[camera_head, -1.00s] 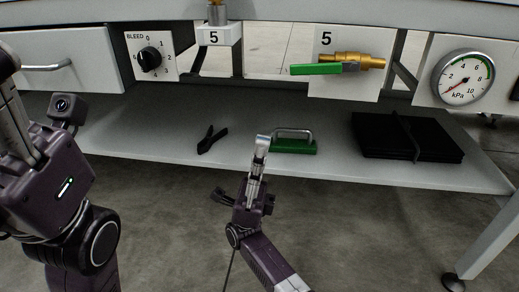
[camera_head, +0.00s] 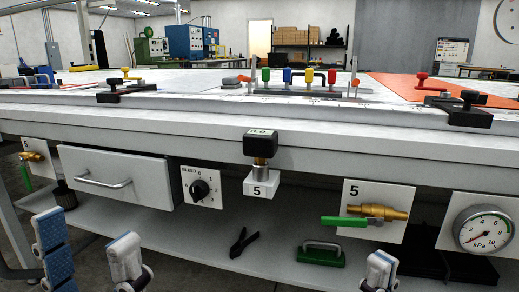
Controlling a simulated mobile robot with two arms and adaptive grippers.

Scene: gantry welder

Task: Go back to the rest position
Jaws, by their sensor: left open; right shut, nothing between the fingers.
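My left gripper (camera_head: 90,254) is at the lower left, in front of the bench's lower shelf. Its two pale, blue-edged fingers stand upright and wide apart, with nothing between them. My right gripper (camera_head: 381,262) is at the bottom right of centre, below the green-handled brass valve (camera_head: 378,212). Its fingers are together and hold nothing. Most of both arms is below the picture. Neither gripper appears to touch the bench (camera_head: 330,160).
The bench front carries a drawer (camera_head: 125,178) with a bar handle, a BLEED knob (camera_head: 199,189) and a pressure gauge (camera_head: 484,228). A black clamp (camera_head: 243,242) and a green block with a handle (camera_head: 320,254) lie on the lower shelf (camera_head: 190,245). Black clamps and coloured handles stand on top.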

